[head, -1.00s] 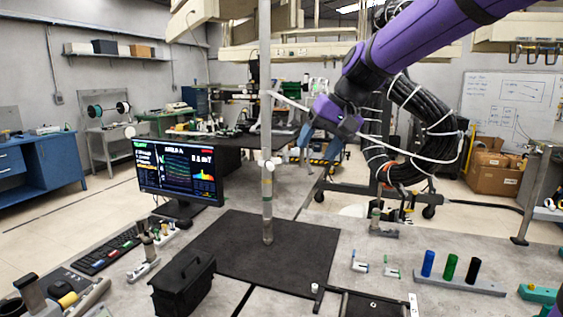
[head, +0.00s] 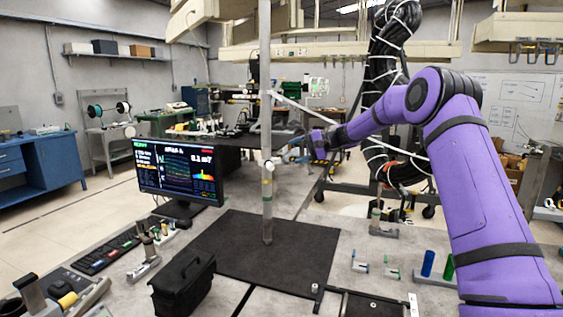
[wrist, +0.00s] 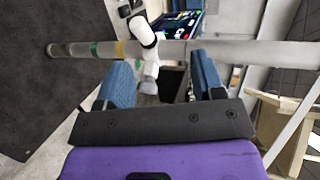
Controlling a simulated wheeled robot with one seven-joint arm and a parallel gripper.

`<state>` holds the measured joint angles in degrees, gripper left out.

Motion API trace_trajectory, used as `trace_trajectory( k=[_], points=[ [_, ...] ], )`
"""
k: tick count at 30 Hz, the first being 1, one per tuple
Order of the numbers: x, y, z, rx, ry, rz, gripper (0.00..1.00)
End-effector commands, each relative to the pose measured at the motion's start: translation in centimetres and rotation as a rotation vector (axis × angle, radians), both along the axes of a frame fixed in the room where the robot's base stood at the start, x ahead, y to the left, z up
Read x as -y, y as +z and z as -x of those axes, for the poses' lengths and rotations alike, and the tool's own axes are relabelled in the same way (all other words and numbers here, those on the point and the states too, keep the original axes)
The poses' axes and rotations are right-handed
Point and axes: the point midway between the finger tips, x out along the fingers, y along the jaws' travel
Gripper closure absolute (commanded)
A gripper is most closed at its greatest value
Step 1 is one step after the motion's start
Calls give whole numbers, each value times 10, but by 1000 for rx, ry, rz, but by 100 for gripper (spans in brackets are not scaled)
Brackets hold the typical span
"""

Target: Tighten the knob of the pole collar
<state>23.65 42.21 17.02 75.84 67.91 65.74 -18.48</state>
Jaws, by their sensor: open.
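The upright grey pole (head: 267,120) stands on the dark mat in the head view. It runs level across the top of the wrist view (wrist: 260,51). The white pole collar (head: 268,166) sits partway up it, above yellow and green bands; it also shows in the wrist view (wrist: 143,31). Its white knob (wrist: 148,72) points toward my gripper (wrist: 161,78). My gripper has blue-padded fingers set wide apart, with the knob between them and nearer the left finger. I see no finger touching the knob. In the head view the fingers are small and hard to make out.
A monitor (head: 178,170) stands left of the pole, with a keyboard (head: 105,254) before it. A black box (head: 182,284) sits at the mat's front left edge. A rack with coloured cylinders (head: 428,264) is at right, partly behind my arm. The dark mat (head: 290,250) is mostly clear.

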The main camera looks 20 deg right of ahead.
Motion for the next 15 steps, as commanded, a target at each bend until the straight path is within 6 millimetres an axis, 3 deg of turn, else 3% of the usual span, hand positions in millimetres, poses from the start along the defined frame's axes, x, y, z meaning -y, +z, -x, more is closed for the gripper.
trace_trajectory(
  k=[1, 6, 12, 15],
  points=[
    [12, -13, -13, 2, -21, -44, 38],
    [45, -41, -46, 27, -80, -173, 38],
    [67, -59, -63, 46, -123, -251, 38],
    [67, -61, -66, 49, -127, -260, 38]
  ],
)
